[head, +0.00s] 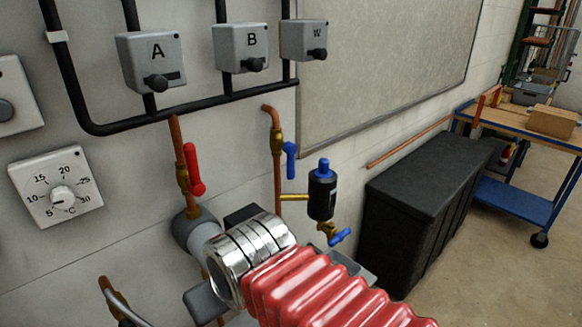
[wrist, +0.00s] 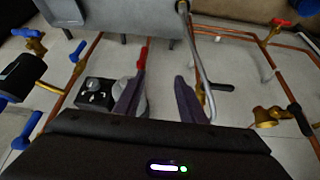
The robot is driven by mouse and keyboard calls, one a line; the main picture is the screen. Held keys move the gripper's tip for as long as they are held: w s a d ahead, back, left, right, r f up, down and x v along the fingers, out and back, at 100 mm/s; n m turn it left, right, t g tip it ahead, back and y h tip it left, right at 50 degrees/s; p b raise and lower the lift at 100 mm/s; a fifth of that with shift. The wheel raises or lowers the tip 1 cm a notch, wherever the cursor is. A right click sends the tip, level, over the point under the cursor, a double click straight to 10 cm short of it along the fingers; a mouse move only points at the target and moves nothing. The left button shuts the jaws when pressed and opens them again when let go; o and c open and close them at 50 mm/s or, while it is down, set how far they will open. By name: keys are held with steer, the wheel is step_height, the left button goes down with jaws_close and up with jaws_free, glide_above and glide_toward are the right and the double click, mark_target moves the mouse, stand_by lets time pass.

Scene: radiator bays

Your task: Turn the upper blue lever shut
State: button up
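The upper blue lever (head: 290,160) hangs roughly in line with the vertical copper pipe (head: 277,185), beside its brass valve (head: 276,139). A blue lever at the left of the wrist view (wrist: 26,130) appears to be the same one. A lower blue lever (head: 340,236) sits under a black cylinder (head: 322,195) with a blue cap. In the wrist view my gripper (wrist: 160,82) has its two dark fingers spread apart with nothing held. It is away from the upper lever. In the head view my arm hides most of the gripper, low in the middle.
A red lever (head: 193,168) stands left of the blue one, above a round grey fitting (head: 192,229). Grey boxes A (head: 152,62), B (head: 241,48) and W (head: 303,41) are above. A black bin (head: 428,190) stands right. The wall around the upper lever is fairly open.

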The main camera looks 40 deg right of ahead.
steer(key=w+d+r+m+t+h, duration=0.1)
steer(key=w+d+m+t+h, duration=0.15)
steer(key=w+d, duration=0.55)
steer(key=t+h, duration=0.4)
steer(key=t, duration=0.2)
glide_toward(293, 169)
steer(key=w+a, duration=0.1)
steer(key=a, duration=0.1)
steer(key=s+d+f+t+y, duration=0.2)
steer(key=s+d+t+y, duration=0.1)
steer(key=s+d+y, duration=0.1)
steer(key=shift+s+n, duration=0.25)
steer(key=shift+n, duration=0.1)
steer(key=shift+w+t, duration=0.1)
steer(key=shift+t, duration=0.15)
steer(key=shift+h, duration=0.25)
steer(key=w, duration=0.4)
steer(key=w+d, duration=0.1)
steer(key=w, duration=0.4)
steer(key=w+d, duration=0.1)
steer(key=w, duration=0.3)
steer(key=shift+w+d, duration=0.2)
steer(key=shift+w, duration=0.05)
steer(key=shift+c, duration=0.5)
